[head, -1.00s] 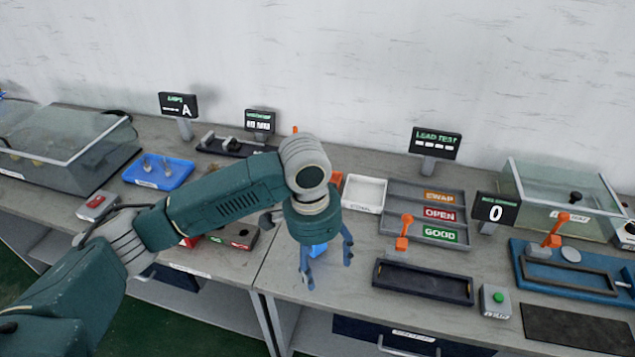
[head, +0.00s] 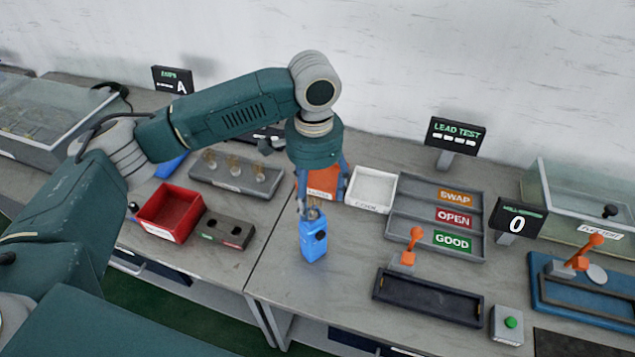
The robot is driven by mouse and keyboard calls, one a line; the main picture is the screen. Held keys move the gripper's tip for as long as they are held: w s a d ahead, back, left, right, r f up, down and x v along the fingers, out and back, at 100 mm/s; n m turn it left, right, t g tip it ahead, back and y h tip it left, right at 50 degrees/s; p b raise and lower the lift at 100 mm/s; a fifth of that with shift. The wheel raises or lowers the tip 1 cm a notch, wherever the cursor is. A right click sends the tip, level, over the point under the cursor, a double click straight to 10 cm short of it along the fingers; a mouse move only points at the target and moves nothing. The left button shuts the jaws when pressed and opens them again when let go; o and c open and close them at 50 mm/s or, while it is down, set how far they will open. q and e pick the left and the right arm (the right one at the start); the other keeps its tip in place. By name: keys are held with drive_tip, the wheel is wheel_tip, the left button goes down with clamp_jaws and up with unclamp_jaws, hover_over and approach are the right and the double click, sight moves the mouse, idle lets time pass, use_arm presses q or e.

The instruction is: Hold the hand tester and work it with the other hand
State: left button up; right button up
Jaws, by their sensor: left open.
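The blue hand tester (head: 313,240) stands upright on the bench near its front edge, with a dark round spot on its face and a dark top. My left gripper (head: 322,195) points down just above and behind the tester, its blue fingers apart and empty. One fingertip is close to the tester's top; I cannot tell whether it touches. My right gripper is not in view.
An orange bin (head: 323,183) and a white tray (head: 370,190) stand behind the tester. A red bin (head: 169,211) is to the left. A sorting tray (head: 436,218) and a black fixture (head: 428,297) with an orange lever are to the right. Bench around the tester is clear.

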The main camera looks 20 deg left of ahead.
sight(315, 221)
use_arm(q)
drive_tip(key=f, duration=0.2)
drive_tip(key=f+p, duration=0.1)
drive_tip(key=f, duration=0.1)
drive_tip(key=shift+s, duration=0.4)
drive_tip(key=f+p, duration=0.1)
drive_tip(key=f, duration=0.4)
drive_tip(key=shift+w, duration=0.2)
drive_tip(key=shift+f, duration=0.5)
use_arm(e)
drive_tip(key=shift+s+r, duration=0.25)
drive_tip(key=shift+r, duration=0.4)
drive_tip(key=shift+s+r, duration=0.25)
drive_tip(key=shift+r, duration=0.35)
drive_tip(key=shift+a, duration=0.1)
use_arm(q)
drive_tip(key=c, duration=1.2)
drive_tip(key=o, duration=1.2)
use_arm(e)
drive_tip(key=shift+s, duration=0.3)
